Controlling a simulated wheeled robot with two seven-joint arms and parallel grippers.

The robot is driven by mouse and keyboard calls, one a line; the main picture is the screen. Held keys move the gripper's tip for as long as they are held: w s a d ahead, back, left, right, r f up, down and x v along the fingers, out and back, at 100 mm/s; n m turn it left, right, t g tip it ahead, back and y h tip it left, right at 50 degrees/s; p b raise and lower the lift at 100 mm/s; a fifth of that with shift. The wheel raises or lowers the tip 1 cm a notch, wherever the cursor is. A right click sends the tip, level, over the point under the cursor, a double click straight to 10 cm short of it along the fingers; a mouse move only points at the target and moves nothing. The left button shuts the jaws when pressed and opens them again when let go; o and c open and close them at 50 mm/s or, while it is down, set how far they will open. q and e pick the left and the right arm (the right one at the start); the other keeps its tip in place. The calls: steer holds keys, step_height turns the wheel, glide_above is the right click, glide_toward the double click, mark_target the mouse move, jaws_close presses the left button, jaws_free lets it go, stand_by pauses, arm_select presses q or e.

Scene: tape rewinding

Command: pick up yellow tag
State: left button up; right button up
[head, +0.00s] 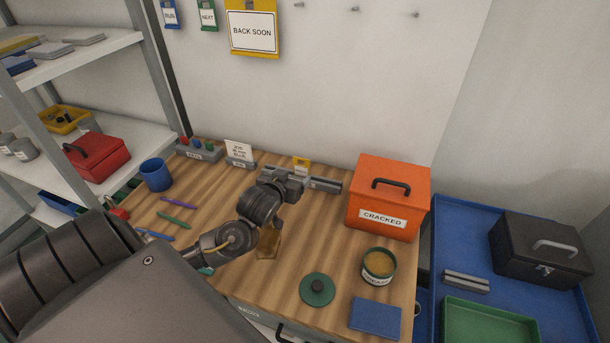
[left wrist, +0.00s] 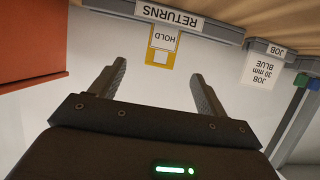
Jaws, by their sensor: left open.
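The yellow tag (head: 302,166) stands at the grey rail labelled RETURNS (head: 326,184), near the back of the wooden bench. In the left wrist view the yellow tag (left wrist: 163,45) appears upside down, with a white HOLD label, at the RETURNS rail (left wrist: 170,16). My left gripper (head: 298,178) is close in front of the tag, its fingers hard to make out in the head view. In the left wrist view the gripper (left wrist: 158,78) is open and empty, and the tag shows beyond the gap between its fingertips. My right gripper is not in view.
An orange CRACKED box (head: 388,197) stands right of the rail. A JOB card stand (head: 240,154) is to the left. A blue mug (head: 156,175), pens, an open tin (head: 379,266) and a green lid (head: 317,289) are on the bench. A larger yellow BACK SOON sign (head: 254,32) hangs on the wall.

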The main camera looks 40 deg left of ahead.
mark_target(301, 167)
arm_select(q)
steer(key=shift+w+f, duration=0.25)
steer(key=shift+f, duration=0.1)
steer(key=x, duration=0.2)
steer(key=p+x, duration=0.1)
steer(key=x, duration=0.2)
steer(key=shift+w+a, duration=0.1)
steer(key=shift+a, duration=0.3)
steer(key=shift+w+r, duration=0.1)
steer(key=shift+w, duration=0.05)
steer(key=p+x, duration=0.1)
steer(key=x, duration=0.3)
steer(key=shift+w+f+p, duration=0.2)
steer(key=shift+w+p, duration=0.15)
steer(key=shift+p, duration=0.05)
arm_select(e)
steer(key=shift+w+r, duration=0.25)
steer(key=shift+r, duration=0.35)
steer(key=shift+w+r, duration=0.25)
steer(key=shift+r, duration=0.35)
arm_select(q)
steer(key=shift+c, duration=0.3)
steer(key=c, duration=1)
